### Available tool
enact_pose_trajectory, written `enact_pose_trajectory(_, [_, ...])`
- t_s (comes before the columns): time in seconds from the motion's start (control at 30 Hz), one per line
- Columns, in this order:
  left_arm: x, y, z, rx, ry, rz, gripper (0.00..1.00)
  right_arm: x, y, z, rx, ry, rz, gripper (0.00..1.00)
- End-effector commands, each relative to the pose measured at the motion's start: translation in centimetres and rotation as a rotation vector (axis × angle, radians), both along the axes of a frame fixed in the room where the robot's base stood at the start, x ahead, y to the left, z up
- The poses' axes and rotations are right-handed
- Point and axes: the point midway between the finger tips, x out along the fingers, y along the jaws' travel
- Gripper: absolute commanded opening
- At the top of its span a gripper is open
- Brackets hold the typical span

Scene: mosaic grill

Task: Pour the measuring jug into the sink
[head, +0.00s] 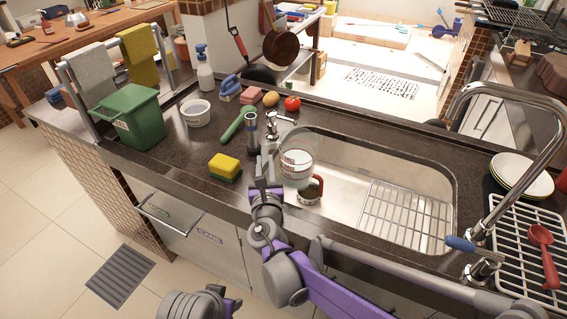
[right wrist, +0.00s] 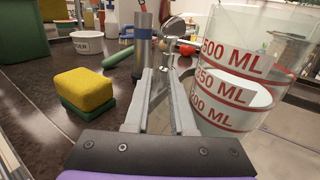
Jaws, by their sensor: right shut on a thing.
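The measuring jug (head: 297,170), clear with red markings, is above the left end of the sink (head: 342,184). It looks roughly upright. In the right wrist view the jug (right wrist: 228,85) fills the right side, with red ML lines and what looks like liquid inside. My right gripper (head: 267,172) is at the jug's left side, shut on it, apparently by a clear handle; the exact grip is hard to see. The fingers (right wrist: 164,85) show close together in the right wrist view.
A pan with a red handle (head: 309,194) sits in the sink below the jug, and a wire rack (head: 405,212) lies at the right. A yellow-green sponge (head: 224,166), a metal cylinder (head: 252,132) and a small spout (head: 273,126) stand near the gripper. The tap (head: 545,120) is at right.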

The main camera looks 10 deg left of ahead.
Motion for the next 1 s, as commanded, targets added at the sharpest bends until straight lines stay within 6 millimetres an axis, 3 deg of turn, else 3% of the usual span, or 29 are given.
enact_pose_trajectory(0.57, [0.2, 0.0, 2.5, 0.0, -0.008, 0.0, 0.53, -0.4, 1.6, 3.2, 0.253, 0.061, 0.001, 0.0])
enact_pose_trajectory(1.0, [0.2, 0.0, 2.2, 0.0, -0.007, 0.0, 0.53, -0.4, 1.6, 3.0, 0.256, 0.063, 0.0, 0.0])
